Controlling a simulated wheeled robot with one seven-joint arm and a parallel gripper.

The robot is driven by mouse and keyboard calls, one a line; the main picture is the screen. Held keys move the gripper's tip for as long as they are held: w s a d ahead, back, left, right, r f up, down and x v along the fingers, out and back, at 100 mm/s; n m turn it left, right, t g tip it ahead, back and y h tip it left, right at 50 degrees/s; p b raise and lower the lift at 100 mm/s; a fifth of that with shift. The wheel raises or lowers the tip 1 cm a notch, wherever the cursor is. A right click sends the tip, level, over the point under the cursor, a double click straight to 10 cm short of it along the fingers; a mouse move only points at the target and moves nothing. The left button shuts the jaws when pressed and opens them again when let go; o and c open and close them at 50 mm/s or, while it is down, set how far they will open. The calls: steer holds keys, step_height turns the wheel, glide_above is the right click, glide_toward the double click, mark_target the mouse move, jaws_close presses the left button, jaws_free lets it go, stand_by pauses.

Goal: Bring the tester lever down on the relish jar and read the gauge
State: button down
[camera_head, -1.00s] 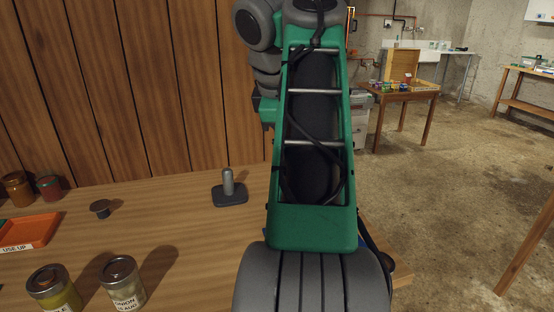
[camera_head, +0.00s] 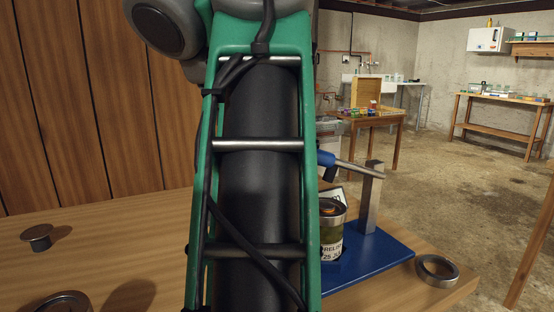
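The relish jar (camera_head: 332,232) stands upright on the blue base (camera_head: 372,262) of the tester, its label partly cut off by my arm. The tester's grey post (camera_head: 373,198) rises at the right of the base. Its metal lever (camera_head: 358,171) runs left from the post, sloping slightly up to a blue grip (camera_head: 325,158), above the level of the jar's lid. A pale plate (camera_head: 335,191) with a dark mark shows behind the jar; I cannot tell whether it is the gauge. My green arm link covers the middle of the view, and my gripper is not in view.
A metal ring or lid (camera_head: 437,270) lies right of the tester near the table's edge. A small dark knob-like piece (camera_head: 37,235) and a round metal top (camera_head: 66,302) are at the left. A wood panel wall (camera_head: 85,110) stands behind the table. Open floor lies to the right.

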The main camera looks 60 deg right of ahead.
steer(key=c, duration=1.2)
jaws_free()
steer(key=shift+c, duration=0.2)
